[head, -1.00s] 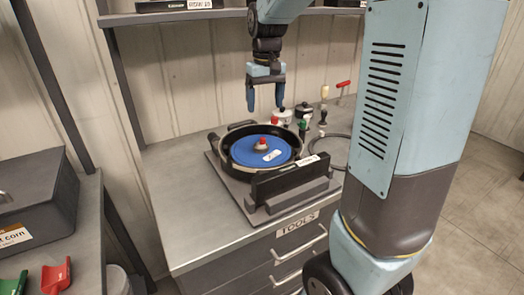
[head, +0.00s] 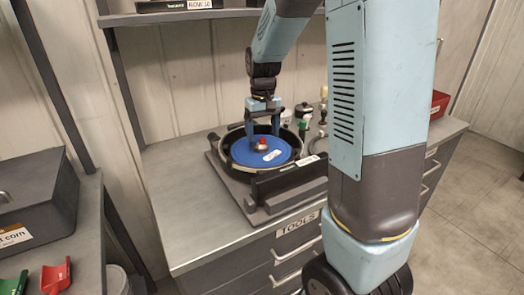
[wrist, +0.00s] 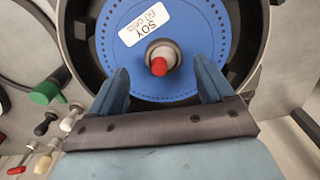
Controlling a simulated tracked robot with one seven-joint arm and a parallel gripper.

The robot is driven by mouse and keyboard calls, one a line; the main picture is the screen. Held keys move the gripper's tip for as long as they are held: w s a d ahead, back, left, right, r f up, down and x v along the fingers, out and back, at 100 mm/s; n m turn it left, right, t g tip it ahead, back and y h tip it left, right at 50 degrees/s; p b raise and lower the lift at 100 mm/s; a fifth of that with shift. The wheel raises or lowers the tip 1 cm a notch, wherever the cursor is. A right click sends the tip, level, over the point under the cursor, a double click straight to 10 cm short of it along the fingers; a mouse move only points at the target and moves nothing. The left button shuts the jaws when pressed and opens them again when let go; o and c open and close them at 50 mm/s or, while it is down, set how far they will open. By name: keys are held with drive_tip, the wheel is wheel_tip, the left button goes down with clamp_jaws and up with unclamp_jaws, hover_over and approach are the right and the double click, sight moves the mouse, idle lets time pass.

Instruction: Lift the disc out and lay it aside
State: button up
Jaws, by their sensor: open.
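The blue disc (head: 248,153) lies flat inside the round black housing (head: 226,161) of the seed meter on the bench. In the wrist view the disc (wrist: 205,30) has a ring of small holes and a white label reading SOY 60 cells. A metal hub with a red knob (wrist: 159,66) stands at its centre. My gripper (wrist: 165,82) is open, its two blue fingers on either side and just short of the hub. In the head view my gripper (head: 262,138) is low over the disc's far part. I cannot tell whether the fingertips touch the disc.
A green-capped item and several small-handled tools (wrist: 48,128) stand beside the housing. A dark bar with a white label (head: 290,175) runs along its front. The bench top (head: 185,205) is bare to the left and front left. A shelf (head: 180,17) hangs above.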

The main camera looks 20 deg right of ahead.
sight(261, 139)
drive_tip(key=shift+a+f, duration=0.2)
drive_tip(key=shift+f, duration=2.05)
drive_tip(key=shift+c, duration=0.4)
drive_tip(key=c, duration=1)
drive_tip(key=shift+r, duration=0.1)
drive_tip(key=shift+c, duration=0.2)
